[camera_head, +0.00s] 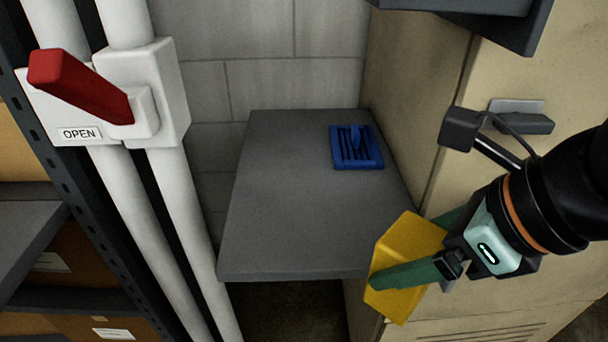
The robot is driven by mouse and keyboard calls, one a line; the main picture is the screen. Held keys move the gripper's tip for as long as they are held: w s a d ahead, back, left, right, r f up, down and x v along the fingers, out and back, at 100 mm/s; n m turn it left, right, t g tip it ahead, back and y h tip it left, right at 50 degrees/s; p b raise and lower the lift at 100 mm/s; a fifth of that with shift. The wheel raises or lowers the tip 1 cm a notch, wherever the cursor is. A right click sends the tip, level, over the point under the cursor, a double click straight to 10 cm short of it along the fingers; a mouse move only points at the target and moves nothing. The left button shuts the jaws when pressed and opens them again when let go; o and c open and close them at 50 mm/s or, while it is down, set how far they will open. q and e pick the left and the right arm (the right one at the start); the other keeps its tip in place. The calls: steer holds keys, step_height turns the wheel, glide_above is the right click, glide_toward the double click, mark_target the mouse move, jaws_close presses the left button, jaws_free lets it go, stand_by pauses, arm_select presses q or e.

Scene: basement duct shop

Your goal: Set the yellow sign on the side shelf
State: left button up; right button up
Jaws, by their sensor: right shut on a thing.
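The yellow sign (409,243) is a solid yellow block-like piece at the lower right of the head view. My right gripper (408,246) comes in from the right and is shut on it, with green fingers on either side. The sign is tilted and overlaps the front right corner of the side shelf (290,220) in the picture. I cannot tell whether it touches the shelf. The shelf is a flat grey board in the middle of the view. My left gripper is not in view.
A blue slotted piece (356,147) lies at the shelf's back right. The shelf's left and front are clear. White pipes with a red lever (80,85) marked OPEN stand at the left. A beige cabinet (415,95) with a handle borders the shelf's right side.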

steer(key=w+a, duration=0.4)
steer(key=w+a+p, duration=0.1)
steer(key=w+a, duration=0.7)
steer(key=shift+w+a+f, duration=0.15)
steer(key=shift+a+f, duration=0.05)
steer(key=shift+f, duration=0.55)
steer(key=shift+f, duration=0.1)
steer(key=o, duration=1.3)
steer(key=shift+c, duration=0.2)
